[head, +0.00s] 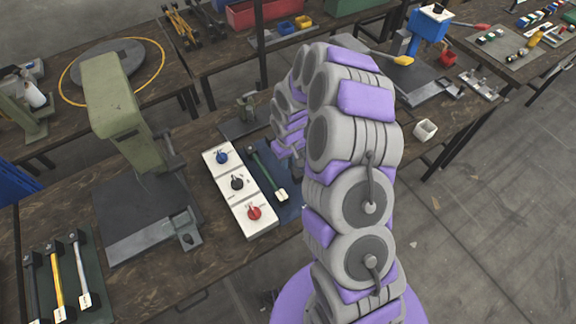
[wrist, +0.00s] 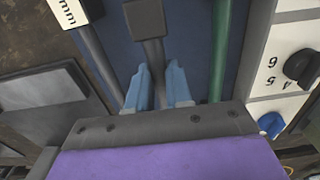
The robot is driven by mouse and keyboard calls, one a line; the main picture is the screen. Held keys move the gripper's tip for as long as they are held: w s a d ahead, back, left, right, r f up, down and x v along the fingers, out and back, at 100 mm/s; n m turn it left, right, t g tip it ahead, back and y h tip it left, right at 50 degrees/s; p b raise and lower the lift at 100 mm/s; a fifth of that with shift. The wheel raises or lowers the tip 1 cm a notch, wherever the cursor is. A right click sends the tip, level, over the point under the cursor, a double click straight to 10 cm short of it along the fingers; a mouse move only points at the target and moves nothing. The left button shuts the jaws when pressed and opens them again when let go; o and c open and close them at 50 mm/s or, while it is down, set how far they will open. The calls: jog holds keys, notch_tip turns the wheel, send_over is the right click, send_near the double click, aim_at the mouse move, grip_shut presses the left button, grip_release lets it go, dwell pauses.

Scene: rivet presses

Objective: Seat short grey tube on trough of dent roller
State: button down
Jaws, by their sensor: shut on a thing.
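A grey tube (wrist: 153,50) runs up between the two blue fingers of my gripper (wrist: 158,70) in the wrist view. The fingers are shut on it, and a dark block (wrist: 145,18) sits at its far end. The tube lies over a blue mat; whether it touches the mat cannot be told. In the head view my arm hides the gripper and this tube. I cannot tell which device is the dent roller, and no trough shows clearly. A small grey-green device (head: 246,105) stands on a dark plate just beyond the mat.
A green tube (wrist: 222,50) lies to the right of the fingers, another grey tube (wrist: 100,65) to the left. A white panel with knobs (head: 238,188) borders the blue mat (head: 290,208). A tall olive press (head: 115,105) stands left.

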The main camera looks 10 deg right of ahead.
jog(key=shift+f, duration=1.5)
jog(key=shift+f, duration=0.1)
jog(key=shift+f, duration=0.1)
jog(key=c, duration=1)
grip_release()
jog(key=shift+c, duration=0.2)
jog(key=shift+f+b, duration=0.1)
jog(key=shift+b, duration=0.25)
notch_tip(320, 180, up, 18)
jog(key=p, duration=0.3)
jog(key=shift+w+a+f, duration=0.15)
jog(key=shift+w+a, duration=0.15)
jog(key=shift+a, duration=0.05)
